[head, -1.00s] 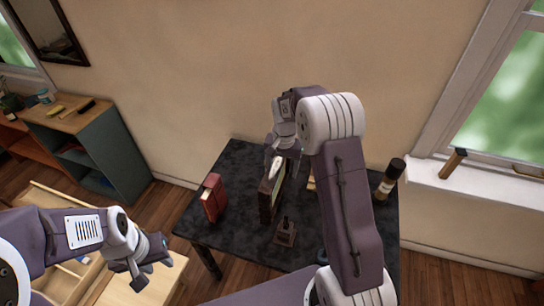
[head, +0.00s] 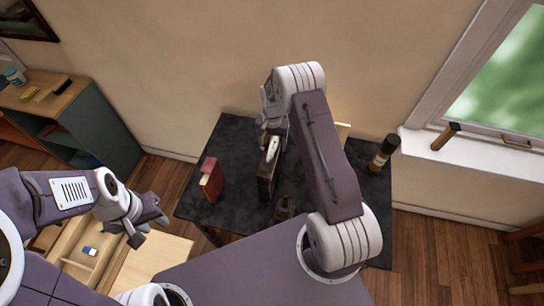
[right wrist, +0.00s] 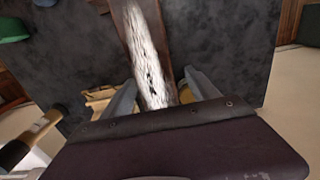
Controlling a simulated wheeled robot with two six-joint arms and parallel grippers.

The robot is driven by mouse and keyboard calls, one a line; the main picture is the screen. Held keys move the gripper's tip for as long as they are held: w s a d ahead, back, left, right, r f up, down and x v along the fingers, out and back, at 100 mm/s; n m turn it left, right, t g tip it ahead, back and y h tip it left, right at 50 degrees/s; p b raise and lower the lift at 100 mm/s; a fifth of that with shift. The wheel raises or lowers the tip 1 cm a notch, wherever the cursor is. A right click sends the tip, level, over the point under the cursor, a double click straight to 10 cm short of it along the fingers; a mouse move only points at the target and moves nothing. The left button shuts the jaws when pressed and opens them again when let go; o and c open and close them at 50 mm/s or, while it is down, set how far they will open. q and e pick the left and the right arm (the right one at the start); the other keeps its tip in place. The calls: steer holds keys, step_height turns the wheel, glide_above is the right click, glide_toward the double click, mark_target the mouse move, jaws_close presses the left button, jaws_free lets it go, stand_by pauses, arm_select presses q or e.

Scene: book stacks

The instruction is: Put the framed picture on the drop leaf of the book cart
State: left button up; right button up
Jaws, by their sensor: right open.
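The framed picture (head: 267,173) stands on edge on the dark table (head: 235,135), seen steeply from above in the head view. In the right wrist view the picture's brown frame and pale, dark-flecked face (right wrist: 147,50) reach down between my fingers. My right gripper (right wrist: 160,92) is open, with one finger on each side of it; I cannot tell whether they touch it. My right gripper (head: 272,145) partly hides the picture in the head view. My left gripper (head: 150,222) is open and empty above the book cart (head: 72,240). The cart's pale drop leaf (head: 155,260) lies flat.
A red book (head: 210,180) stands left of the picture. A small dark object (head: 284,208) stands in front of it, and a dark jar or bottle (head: 384,153) at the table's right. A low shelf (head: 95,125) is at the back left. A windowsill (head: 470,155) holds a hammer-like tool (head: 445,136).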

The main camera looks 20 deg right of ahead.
steer(key=shift+s, duration=0.6)
steer(key=shift+w+f, duration=0.2)
steer(key=shift+w, duration=0.15)
steer(key=c, duration=1.5)
arm_select(q)
steer(key=shift+s+r, duration=0.15)
steer(key=shift+s, duration=0.25)
arm_select(e)
jaws_close()
steer(key=shift+r, duration=0.1)
